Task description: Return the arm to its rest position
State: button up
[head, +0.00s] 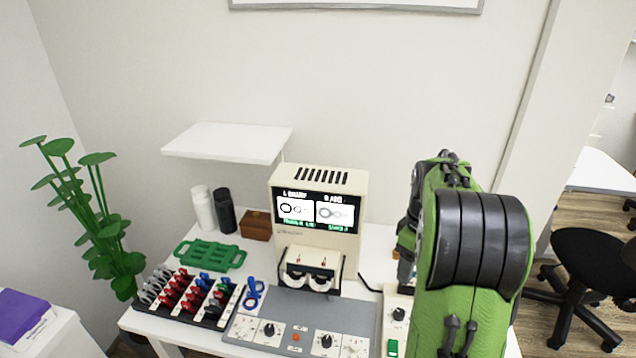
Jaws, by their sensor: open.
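My green and black arm (470,260) rises in the right part of the head view, in front of the table's right side. Its large black joint faces the camera. Dark parts of the arm show at its upper left edge. My gripper does not show; the arm hides whatever lies behind it.
A white table (365,268) carries a cream machine (320,185) with a lit screen, a grey control panel (295,308), a rack of coloured pieces (190,297), a green tray (210,255), two bottles and a brown box (256,226). A white shelf (228,142) overhangs. A plant stands left, an office chair right.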

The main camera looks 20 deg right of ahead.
jog(key=shift+a, duration=0.1)
jog(key=s+a+r+m+t, duration=0.1)
jog(key=s+a+r, duration=0.1)
jog(key=a+r, duration=0.35)
jog(key=s+a+r+m+t, duration=0.1)
jog(key=s+a+r+t, duration=0.15)
jog(key=a, duration=0.65)
jog(key=s+a+m+t+p, duration=0.1)
jog(key=s+a+m+t, duration=0.1)
jog(key=s+a, duration=0.6)
jog(key=s, duration=0.3)
jog(key=shift+a+r+p, duration=0.25)
jog(key=shift+p, duration=0.05)
